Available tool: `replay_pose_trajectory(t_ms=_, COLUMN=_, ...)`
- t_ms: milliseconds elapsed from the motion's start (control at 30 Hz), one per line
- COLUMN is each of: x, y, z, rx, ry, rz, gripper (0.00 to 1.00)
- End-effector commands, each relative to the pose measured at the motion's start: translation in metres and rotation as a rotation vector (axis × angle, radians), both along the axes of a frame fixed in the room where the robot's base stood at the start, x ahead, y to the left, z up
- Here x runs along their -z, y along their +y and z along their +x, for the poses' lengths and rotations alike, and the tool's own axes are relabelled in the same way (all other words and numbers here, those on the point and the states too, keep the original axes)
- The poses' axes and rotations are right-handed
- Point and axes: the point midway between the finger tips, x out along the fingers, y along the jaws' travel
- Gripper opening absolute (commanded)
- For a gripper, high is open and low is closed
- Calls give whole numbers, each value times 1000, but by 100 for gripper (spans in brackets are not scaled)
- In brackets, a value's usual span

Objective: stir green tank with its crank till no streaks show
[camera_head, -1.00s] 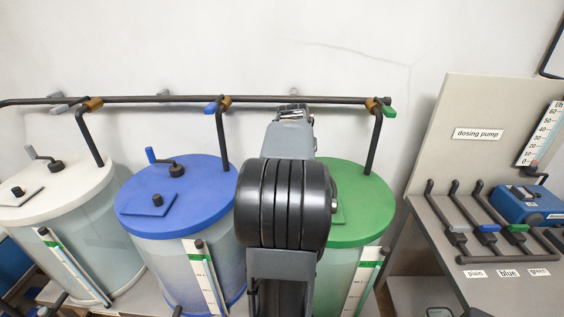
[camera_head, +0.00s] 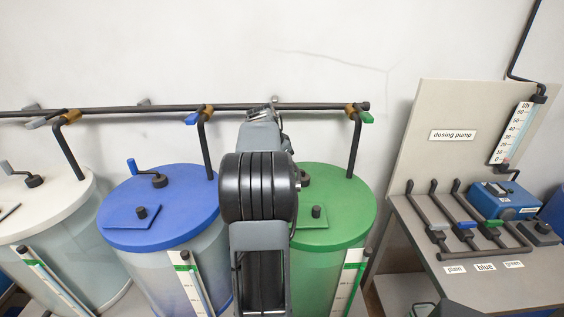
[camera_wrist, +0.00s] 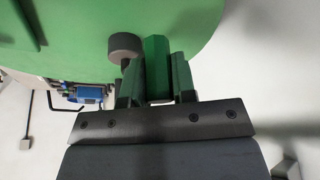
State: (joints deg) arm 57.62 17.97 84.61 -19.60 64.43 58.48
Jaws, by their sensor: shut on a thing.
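The green tank (camera_head: 318,270) stands right of the blue tank, under a green lid (camera_head: 345,215). Its crank hub (camera_head: 303,178) shows just right of my arm; the crank handle is hidden there. In the wrist view the green lid (camera_wrist: 190,18) fills the top, with a dark round hub (camera_wrist: 125,46). The green crank handle (camera_wrist: 157,66) stands between the fingers of my gripper (camera_wrist: 156,84), which is shut on it. In the head view my arm hides the gripper and part of the lid. The visible tank wall looks pale green; I cannot tell whether streaks show.
The blue tank (camera_head: 160,210) and white tank (camera_head: 50,215) stand to the left. A dark pipe (camera_head: 230,108) with valves runs along the wall behind. A bench (camera_head: 425,240) with several levers and a blue dosing pump (camera_head: 502,199) stands at right.

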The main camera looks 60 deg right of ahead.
Motion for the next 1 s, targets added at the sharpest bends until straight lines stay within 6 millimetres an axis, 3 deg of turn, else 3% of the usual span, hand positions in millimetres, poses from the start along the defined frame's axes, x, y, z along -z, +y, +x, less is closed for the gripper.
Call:
replay_pose_trajectory(t_ms=367, x=0, y=0, z=1, rx=4, ry=-2, rz=2, gripper=0)
replay_pose_trajectory(t_ms=400, x=0, y=0, z=1, rx=4, ry=-2, rz=2, gripper=27)
replay_pose_trajectory(t_ms=633, x=0, y=0, z=0, rx=4, ry=-1, rz=2, gripper=49)
replay_pose_trajectory(t_ms=1000, x=-7, y=2, z=1, rx=4, ry=-2, rz=0, gripper=51)
